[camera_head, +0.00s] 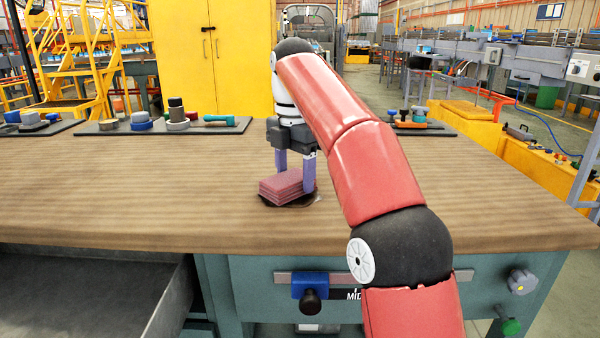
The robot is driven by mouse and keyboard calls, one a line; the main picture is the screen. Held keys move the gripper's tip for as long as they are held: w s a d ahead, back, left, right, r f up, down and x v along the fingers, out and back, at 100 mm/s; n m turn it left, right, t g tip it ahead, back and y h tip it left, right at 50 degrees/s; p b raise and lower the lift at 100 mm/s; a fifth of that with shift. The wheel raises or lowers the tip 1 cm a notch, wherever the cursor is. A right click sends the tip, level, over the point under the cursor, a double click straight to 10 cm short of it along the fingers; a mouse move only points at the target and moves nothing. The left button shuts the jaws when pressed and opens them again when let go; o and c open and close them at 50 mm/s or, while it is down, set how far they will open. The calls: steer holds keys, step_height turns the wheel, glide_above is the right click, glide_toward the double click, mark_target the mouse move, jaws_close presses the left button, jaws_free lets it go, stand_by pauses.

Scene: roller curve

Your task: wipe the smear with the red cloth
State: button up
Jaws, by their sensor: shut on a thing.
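The red cloth (284,187) is a folded, layered pad on the wooden workbench. My gripper (295,177) points down, with its two purple fingers on either side of the cloth, and is shut on it. The smear (301,204) is a dark patch on the bench top, showing around the lower edge of the cloth. The cloth sits over it and hides most of it. Whether the cloth presses on the bench or hovers just above it, I cannot tell.
The workbench (120,195) is clear to the left and right of the cloth. Dark mats with tools and round parts (180,122) lie along its back edge. An open drawer (90,290) is at the lower left. My red arm crosses the right middle.

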mark_target(280, 174)
steer(key=shift+s+a+f+b, duration=0.15)
steer(key=shift+s+b, duration=0.45)
steer(key=shift+s, duration=0.65)
steer(key=shift+s+d+f+b, duration=0.1)
steer(key=shift+s+b, duration=0.45)
steer(key=shift+s, duration=0.65)
steer(key=shift+s+a+r+b, duration=0.15)
steer(key=shift+s+b, duration=0.2)
steer(key=shift+s, duration=0.85)
steer(key=shift+s+r+b, duration=0.1)
steer(key=shift+s+b, duration=0.2)
steer(key=shift+s, duration=0.85)
steer(key=shift+a+p, duration=0.7)
steer(key=shift+a, duration=0.75)
steer(key=shift+w+p, duration=0.9)
steer(key=shift+p, duration=0.1)
steer(key=shift+w+d+f+p, duration=0.15)
steer(key=shift+w+p, duration=0.3)
steer(key=shift+w, duration=3.75)
steer(key=shift+s+r, duration=0.1)
steer(key=shift+r, duration=0.15)
